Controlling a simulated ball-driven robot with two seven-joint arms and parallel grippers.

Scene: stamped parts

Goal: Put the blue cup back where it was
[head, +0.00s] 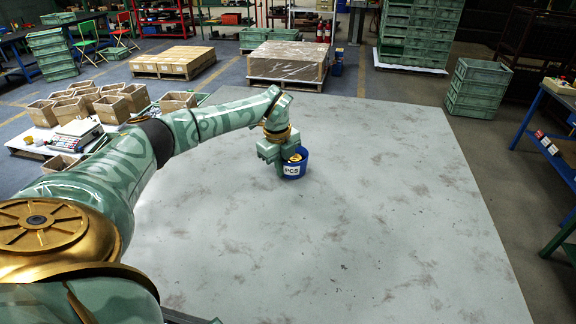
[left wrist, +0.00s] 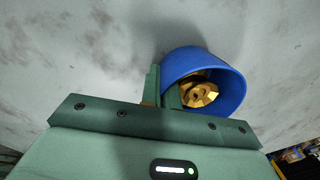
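The blue cup (head: 293,171) has a white label reading PCS and stands out against the pale grey table top (head: 350,230), towards its far side. In the left wrist view the cup (left wrist: 232,92) is open towards the camera and holds brass-coloured parts (left wrist: 200,94). My left gripper (head: 281,167) points down at the cup's left side. In the left wrist view its fingers (left wrist: 161,88) are close together with the cup's wall between them, one finger outside and one inside. I cannot tell whether the cup's base touches the table. My right gripper is not in view.
The table top around the cup is largely bare. Beyond its far left edge are several open boxes (head: 85,100) and a scale (head: 77,134). Wrapped pallets (head: 288,62) stand behind, and green crates (head: 478,88) stand beyond the right edge.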

